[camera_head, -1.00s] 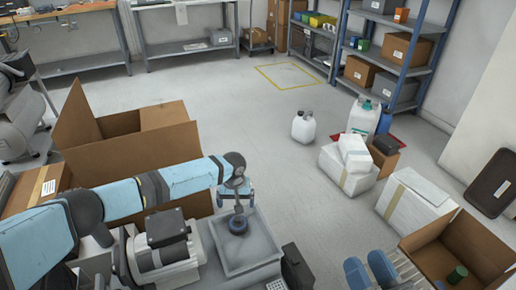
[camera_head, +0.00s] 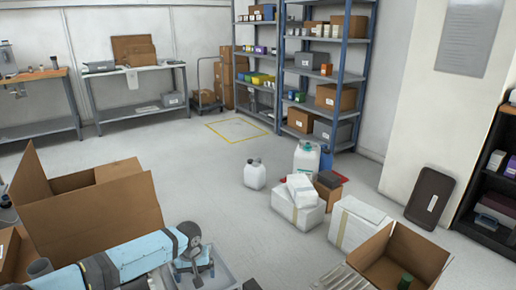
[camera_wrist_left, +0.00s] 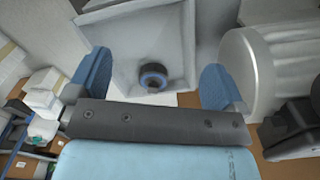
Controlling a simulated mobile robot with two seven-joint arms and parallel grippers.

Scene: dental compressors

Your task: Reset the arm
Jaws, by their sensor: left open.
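My left arm comes in from the left in the head view, and its left gripper (camera_head: 196,268) is low, just right of a big open carton. In the left wrist view the two blue fingers of the left gripper (camera_wrist_left: 155,85) stand wide apart with nothing held. A small dark round part with a blue ring (camera_wrist_left: 152,75) lies in a grey square tray (camera_wrist_left: 120,40), seen between the fingers. The tray's edge also shows in the head view (camera_head: 222,277). My right gripper is not in view.
The big open cardboard box (camera_head: 90,215) stands close beside my left arm. Another open box (camera_head: 405,262) with a green item is at lower right. White boxes (camera_head: 298,205) and a white jug (camera_head: 255,174) stand on the floor. Shelves (camera_head: 345,70) line the back.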

